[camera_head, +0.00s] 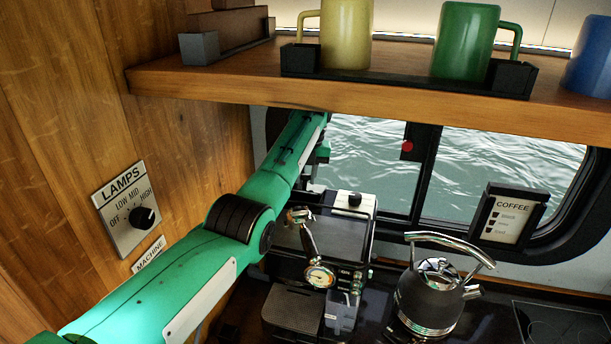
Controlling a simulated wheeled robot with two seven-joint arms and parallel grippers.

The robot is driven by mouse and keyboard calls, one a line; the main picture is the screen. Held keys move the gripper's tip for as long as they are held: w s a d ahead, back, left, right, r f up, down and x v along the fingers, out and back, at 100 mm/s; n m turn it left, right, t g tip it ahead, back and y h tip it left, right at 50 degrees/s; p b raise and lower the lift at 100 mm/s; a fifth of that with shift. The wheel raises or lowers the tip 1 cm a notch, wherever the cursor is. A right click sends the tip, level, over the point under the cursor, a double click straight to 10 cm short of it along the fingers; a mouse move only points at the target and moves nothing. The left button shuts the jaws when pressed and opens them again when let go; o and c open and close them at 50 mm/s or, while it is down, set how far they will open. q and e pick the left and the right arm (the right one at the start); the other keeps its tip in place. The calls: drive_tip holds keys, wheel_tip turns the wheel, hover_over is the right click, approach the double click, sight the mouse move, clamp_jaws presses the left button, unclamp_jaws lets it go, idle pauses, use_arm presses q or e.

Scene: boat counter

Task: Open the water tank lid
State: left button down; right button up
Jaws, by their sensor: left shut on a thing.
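The coffee machine (318,262) stands on the counter below the window. The water tank is at its back, where a pale block with a black knob (354,200) shows at the top right. My left arm reaches in from the lower left and bends down behind the machine. My left gripper (317,188) is small and partly hidden at the machine's back left edge, left of the pale block. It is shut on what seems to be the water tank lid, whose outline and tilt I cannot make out. My right gripper is not in view.
A wooden shelf (230,88) with yellow (346,35), green (464,42) and blue (590,58) mugs hangs above. A dark kettle (430,300) stands right of the machine. A COFFEE sign (509,216) is by the window. The LAMPS panel (127,208) is on the left wall.

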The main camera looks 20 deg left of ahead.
use_arm(q)
drive_tip(key=c, duration=1.1)
unclamp_jaws()
drive_tip(key=shift+w, duration=0.1)
drive_tip(key=shift+r, duration=0.1)
drive_tip(key=shift+r+b, duration=0.2)
drive_tip(key=shift+b, duration=0.15)
drive_tip(key=r+b, duration=0.1)
drive_tip(key=r, duration=0.1)
drive_tip(key=r+b, duration=0.1)
drive_tip(key=r, duration=0.2)
drive_tip(key=shift+d+r+b, duration=0.3)
drive_tip(key=shift+d+b, duration=0.1)
drive_tip(key=shift+r, duration=0.6)
